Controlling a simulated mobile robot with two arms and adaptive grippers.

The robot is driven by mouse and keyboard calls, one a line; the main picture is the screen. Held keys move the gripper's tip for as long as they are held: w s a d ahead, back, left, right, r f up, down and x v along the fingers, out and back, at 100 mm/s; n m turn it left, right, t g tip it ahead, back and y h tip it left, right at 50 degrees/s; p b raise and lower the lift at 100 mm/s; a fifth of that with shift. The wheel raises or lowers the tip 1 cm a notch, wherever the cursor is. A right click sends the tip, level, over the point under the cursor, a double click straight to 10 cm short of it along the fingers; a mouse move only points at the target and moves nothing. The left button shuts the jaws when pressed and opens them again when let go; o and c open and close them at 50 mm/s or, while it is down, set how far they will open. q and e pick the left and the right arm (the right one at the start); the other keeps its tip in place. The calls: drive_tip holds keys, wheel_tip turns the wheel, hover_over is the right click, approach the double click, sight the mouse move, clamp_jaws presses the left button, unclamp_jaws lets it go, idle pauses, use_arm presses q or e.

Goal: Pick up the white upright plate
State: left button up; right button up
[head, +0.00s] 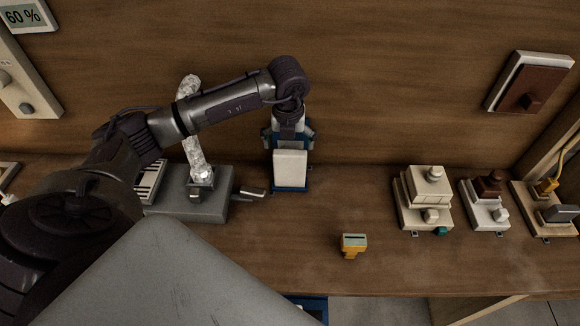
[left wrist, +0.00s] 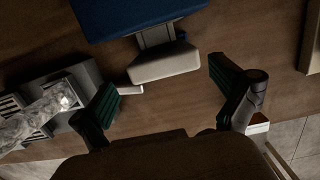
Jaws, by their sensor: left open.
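The white upright plate (head: 290,170) stands on a blue base (head: 304,188) near the back wall. In the left wrist view, the plate (left wrist: 165,66) shows as a pale bar joined by a grey piece to the blue base (left wrist: 135,14). My left gripper (head: 288,134) is at the plate's top in the head view, partly hidden behind it and the wrist. In the left wrist view, its green-padded fingers (left wrist: 166,88) are spread wide with nothing between them. The plate lies ahead of the gap, apart from both fingers. My right gripper is not in view.
A grey box (head: 190,207) with a crumpled silvery pipe (head: 194,130) and a lever (head: 252,192) stands just left of the plate. A small orange block (head: 353,245) is at front right. Cream (head: 423,198) and brown-white (head: 486,203) devices stand further right. Bare counter lies between.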

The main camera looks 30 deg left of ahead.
sight(290, 152)
use_arm(q)
drive_tip(key=shift+w+f, duration=0.1)
drive_tip(key=shift+f, duration=0.65)
drive_tip(key=shift+f+p, duration=0.25)
drive_tip(key=shift+p, duration=0.15)
wheel_tip(290, 152, down, 4)
drive_tip(key=shift+w+r+p, duration=0.15)
drive_tip(key=shift+r+p, duration=0.05)
drive_tip(key=shift+p, duration=0.7)
drive_tip(key=shift+w+a+f, duration=0.1)
drive_tip(key=shift+f, duration=0.5)
drive_tip(key=c, duration=1.1)
drive_tip(key=shift+r, duration=0.2)
